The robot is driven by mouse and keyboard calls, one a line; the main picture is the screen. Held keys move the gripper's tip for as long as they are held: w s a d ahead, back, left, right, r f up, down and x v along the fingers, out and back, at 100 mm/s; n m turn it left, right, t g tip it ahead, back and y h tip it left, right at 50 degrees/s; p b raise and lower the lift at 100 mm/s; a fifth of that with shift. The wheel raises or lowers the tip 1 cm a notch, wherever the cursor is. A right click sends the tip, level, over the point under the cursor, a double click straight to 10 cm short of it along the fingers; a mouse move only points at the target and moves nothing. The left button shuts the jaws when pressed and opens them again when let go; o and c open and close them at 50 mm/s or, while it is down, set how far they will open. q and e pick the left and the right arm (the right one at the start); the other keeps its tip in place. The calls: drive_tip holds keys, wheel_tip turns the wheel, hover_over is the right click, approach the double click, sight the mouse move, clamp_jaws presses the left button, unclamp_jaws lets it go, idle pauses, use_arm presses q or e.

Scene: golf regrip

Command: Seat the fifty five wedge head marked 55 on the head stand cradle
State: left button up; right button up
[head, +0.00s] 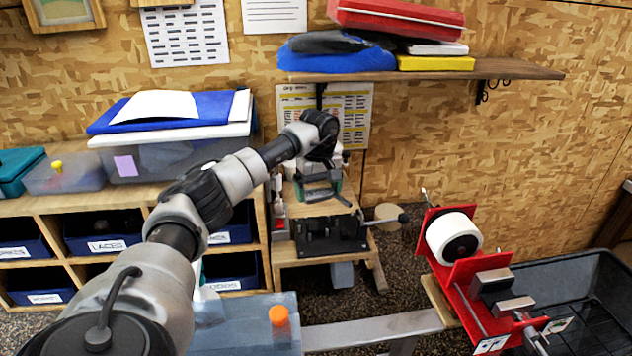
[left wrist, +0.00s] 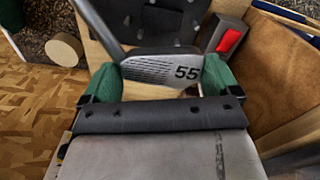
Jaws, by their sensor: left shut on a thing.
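The wedge head (left wrist: 168,68), grey with grooves and a black 55, sits between the green fingers of my left gripper (left wrist: 160,78) in the left wrist view. The gripper is shut on it. Its shaft stub runs to the upper left. In the head view my left gripper (head: 319,188) reaches over a small wooden stand with a black fixture (head: 325,236) on it, which may be the cradle. The black fixture (left wrist: 168,22) shows beyond the head in the left wrist view; I cannot tell whether they touch. My right gripper is out of view.
A red holder (head: 450,268) with a white roll (head: 454,240) and grey clamp blocks stands at right, near a black wire basket (head: 590,285). Cubbies with blue bins (head: 100,236) stand at left. A shelf (head: 500,70) hangs above. A red-and-grey item (left wrist: 228,38) lies beside the fixture.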

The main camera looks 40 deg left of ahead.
sight(319, 224)
use_arm(q)
drive_tip(key=shift+s+d+b, duration=0.35)
drive_tip(key=shift+s+d, duration=0.25)
drive_tip(key=shift+d, duration=0.2)
drive_tip(key=shift+f+b, duration=0.55)
drive_tip(key=shift+f, duration=0.2)
drive_tip(key=f, duration=0.1)
drive_tip(key=f+b, duration=0.2)
drive_tip(key=shift+w+a+f, duration=0.3)
drive_tip(key=shift+a+f, duration=0.1)
drive_tip(key=shift+d+f+b, duration=0.15)
drive_tip(key=shift+f+b, duration=0.15)
drive_tip(key=shift+b, duration=0.1)
drive_tip(key=shift+f, duration=0.55)
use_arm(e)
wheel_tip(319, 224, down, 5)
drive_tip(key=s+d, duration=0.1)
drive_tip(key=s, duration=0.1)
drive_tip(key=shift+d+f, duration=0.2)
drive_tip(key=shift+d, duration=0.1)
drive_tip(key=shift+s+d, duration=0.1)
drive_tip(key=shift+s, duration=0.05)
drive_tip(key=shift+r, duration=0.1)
